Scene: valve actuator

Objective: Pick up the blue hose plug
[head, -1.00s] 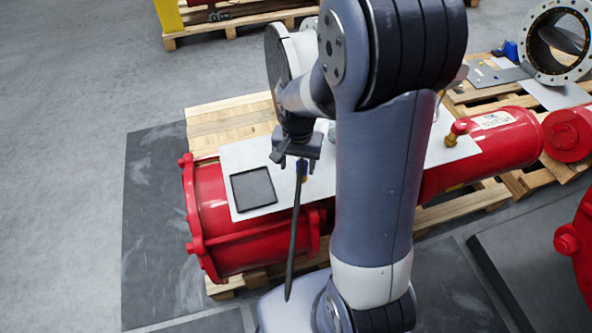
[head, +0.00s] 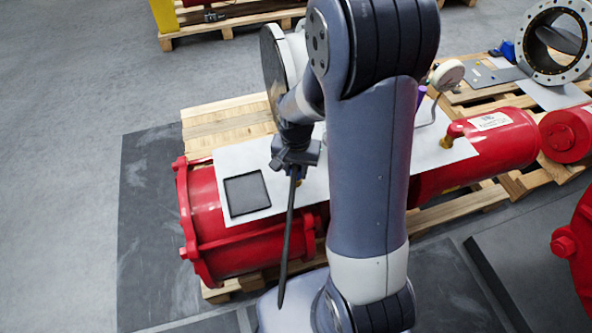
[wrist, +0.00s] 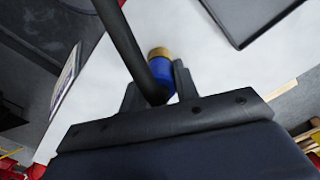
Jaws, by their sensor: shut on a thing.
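The blue hose plug (wrist: 161,72) has a brass-coloured end and shows between my gripper's two fingers in the wrist view. A black hose (wrist: 126,45) runs across the plug's near end in that view. My gripper (wrist: 158,88) is shut on the plug. In the head view my gripper (head: 295,165) is above the white plate, and the black hose (head: 287,245) hangs down from it past the red cylinder. The plug's blue part is hidden there by the gripper. I cannot tell how far the plug is above the plate.
A white plate (head: 235,160) lies on the red cylinder (head: 235,245), with a dark square tray (head: 247,193) on it. A gauge (head: 447,74) and a brass fitting (head: 447,137) stand to the right of my arm. The cylinder rests on a wooden pallet (head: 228,118).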

